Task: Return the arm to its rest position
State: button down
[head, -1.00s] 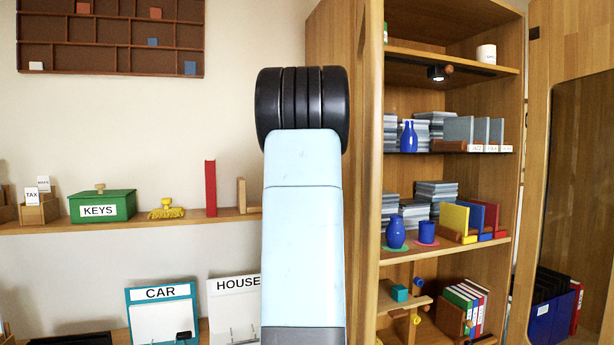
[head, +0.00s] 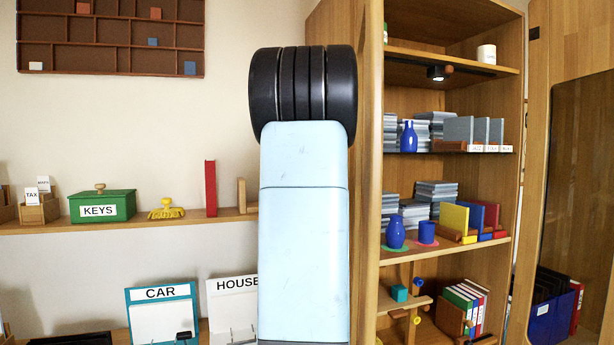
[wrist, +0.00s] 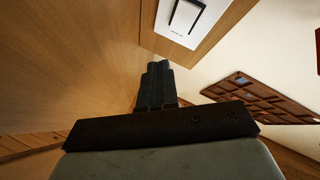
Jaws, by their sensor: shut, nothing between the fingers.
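My arm (head: 303,230), pale blue with a black ribbed joint at its top, stands upright in the middle of the head view. It hides part of the wall, the shelf and the HOUSE board. My gripper (wrist: 157,88) shows in the wrist view, its dark fingers together with nothing between them. It points along a wooden panel (wrist: 75,60) and touches nothing that I can see. The gripper is out of sight in the head view.
A tall wooden bookcase (head: 450,168) stands just right of my arm. A wall shelf (head: 140,223) to the left bears a green KEYS box (head: 102,206) and a red book (head: 210,188). A CAR board (head: 162,312) stands below. A compartment rack (head: 110,59) hangs upper left.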

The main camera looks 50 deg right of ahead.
dwell(0.6)
jog(key=w+a+f+n+g+y, duration=0.15)
jog(key=a+y, duration=0.25)
jog(key=a, duration=0.4)
jog(key=w+a+f+g+y, duration=0.1)
jog(key=w+a+f+y, duration=0.15)
jog(key=a, duration=0.65)
jog(key=w+a+f+g+y, duration=0.1)
jog(key=a+f+y, duration=0.1)
jog(key=a+y, duration=0.45)
jog(key=s+a+f+n+g+y, duration=0.1)
jog(key=s+a+f+g, duration=0.3)
jog(key=s+a, duration=0.7)
jog(key=s+a+f+n+g+y, duration=0.2)
jog(key=s+a+f, duration=0.5)
jog(key=s+a, duration=0.4)
jog(key=shift+s+a+f+g+y, duration=0.25)
jog(key=shift+a+g+y, duration=0.55)
jog(key=shift+g, duration=0.45)
